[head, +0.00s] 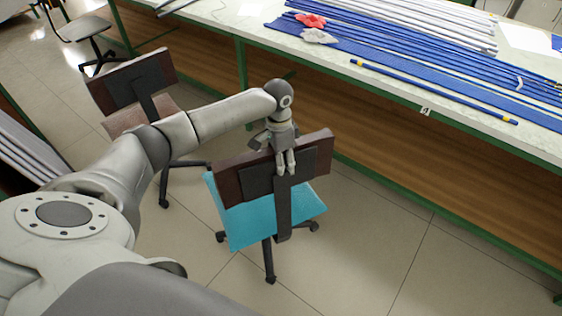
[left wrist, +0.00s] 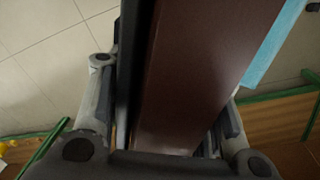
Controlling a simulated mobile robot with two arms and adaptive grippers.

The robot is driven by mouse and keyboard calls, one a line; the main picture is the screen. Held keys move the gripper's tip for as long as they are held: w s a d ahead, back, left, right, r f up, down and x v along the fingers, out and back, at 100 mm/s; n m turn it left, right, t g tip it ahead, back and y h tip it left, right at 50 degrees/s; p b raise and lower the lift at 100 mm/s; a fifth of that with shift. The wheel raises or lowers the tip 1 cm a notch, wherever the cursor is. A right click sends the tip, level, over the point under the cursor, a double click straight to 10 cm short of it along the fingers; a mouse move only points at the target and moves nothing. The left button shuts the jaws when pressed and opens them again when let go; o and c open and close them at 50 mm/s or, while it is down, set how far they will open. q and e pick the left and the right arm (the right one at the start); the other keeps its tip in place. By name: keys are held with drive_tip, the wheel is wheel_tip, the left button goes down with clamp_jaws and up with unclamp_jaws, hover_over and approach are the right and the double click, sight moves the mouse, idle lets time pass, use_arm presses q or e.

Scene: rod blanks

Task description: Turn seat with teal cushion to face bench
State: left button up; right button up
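The seat with the teal cushion (head: 250,222) stands on the tiled floor in front of the bench (head: 455,190). Its brown backrest (head: 316,152) shows its rear side to the head camera. A dark upright bar runs down that side, in front of the cushion. My left gripper (head: 287,168) is over the backrest's top edge, with fingers on both sides. In the left wrist view the backrest (left wrist: 200,70) fills the space between the fingers, which look closed on it. A strip of teal cushion (left wrist: 272,45) shows beside it. My right gripper is not in view.
A third chair (head: 85,30) is at the far left. Blue and white rods lie on the bench top, with red (head: 311,19) and white gloves. Floor to the right is clear.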

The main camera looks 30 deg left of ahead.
sight(250, 167)
use_arm(q)
drive_tip(key=c, duration=0.6)
drive_tip(key=s+a+m+p, duration=0.2)
drive_tip(key=s+a+p, duration=0.1)
drive_tip(key=s+a+m+p, duration=0.3)
drive_tip(key=shift+s+a+r, duration=0.1)
drive_tip(key=shift+s+r, duration=0.1)
drive_tip(key=shift+c, duration=0.2)
drive_tip(key=s+a+m, duration=0.3)
drive_tip(key=a+m, duration=0.4)
drive_tip(key=a, duration=0.3)
drive_tip(key=shift+a+f+y+p, duration=0.15)
drive_tip(key=shift+f+y+p, duration=0.05)
drive_tip(key=shift+y+p, duration=0.2)
drive_tip(key=o, duration=1.4)
drive_tip(key=shift+o, duration=0.2)
